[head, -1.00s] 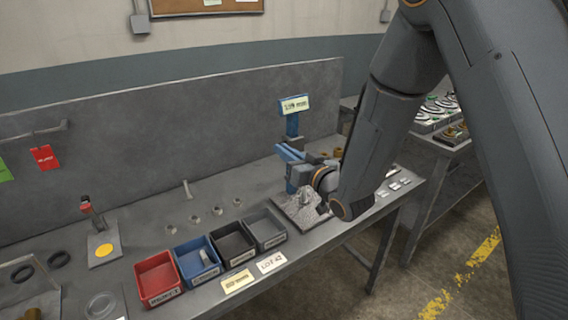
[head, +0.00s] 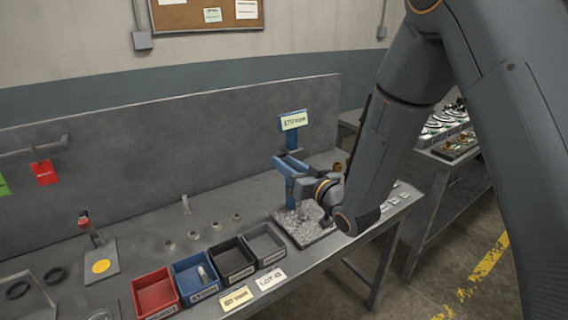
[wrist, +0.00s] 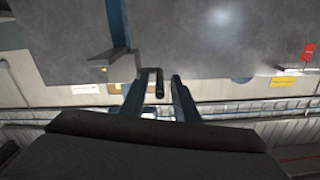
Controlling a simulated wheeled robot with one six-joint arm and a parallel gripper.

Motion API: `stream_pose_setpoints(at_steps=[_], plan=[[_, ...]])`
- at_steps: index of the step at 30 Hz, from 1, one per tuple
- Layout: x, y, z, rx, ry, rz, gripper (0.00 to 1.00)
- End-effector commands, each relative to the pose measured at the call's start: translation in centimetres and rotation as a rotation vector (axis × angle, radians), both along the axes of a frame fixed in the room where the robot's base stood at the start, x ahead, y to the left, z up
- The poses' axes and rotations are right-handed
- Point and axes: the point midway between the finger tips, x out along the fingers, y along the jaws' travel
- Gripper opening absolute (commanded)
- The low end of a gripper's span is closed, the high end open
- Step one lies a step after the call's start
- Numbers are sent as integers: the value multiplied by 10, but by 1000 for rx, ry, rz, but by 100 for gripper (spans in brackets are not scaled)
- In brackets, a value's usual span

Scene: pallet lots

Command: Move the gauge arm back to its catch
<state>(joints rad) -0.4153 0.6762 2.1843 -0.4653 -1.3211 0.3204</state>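The gauge is a blue stand with a display (head: 293,121) at the back of the bench. Its blue arm (head: 287,163) sticks out to the left, just above my gripper (head: 303,190). In the wrist view a blue bar (wrist: 117,22) and a grey angled piece (wrist: 105,63) lie left of the fingertips. My gripper (wrist: 163,77) is open there. The catch cannot be made out clearly.
A grey plate (head: 318,236) lies below my gripper. Red (head: 154,279), blue (head: 177,270), black (head: 219,254) and grey (head: 279,258) bins stand along the front edge. Small metal parts (head: 169,245) stand behind them. Another table (head: 440,153) is at the right.

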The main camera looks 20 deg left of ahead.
Motion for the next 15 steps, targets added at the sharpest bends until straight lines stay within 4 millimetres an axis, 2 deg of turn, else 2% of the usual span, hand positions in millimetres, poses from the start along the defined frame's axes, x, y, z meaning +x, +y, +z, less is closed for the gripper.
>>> stream_pose_setpoints(at_steps=[9,15], plan=[[-32,-40,-1,0,-1,-2,28],[-41,-50,0,1,-2,-1,28]])
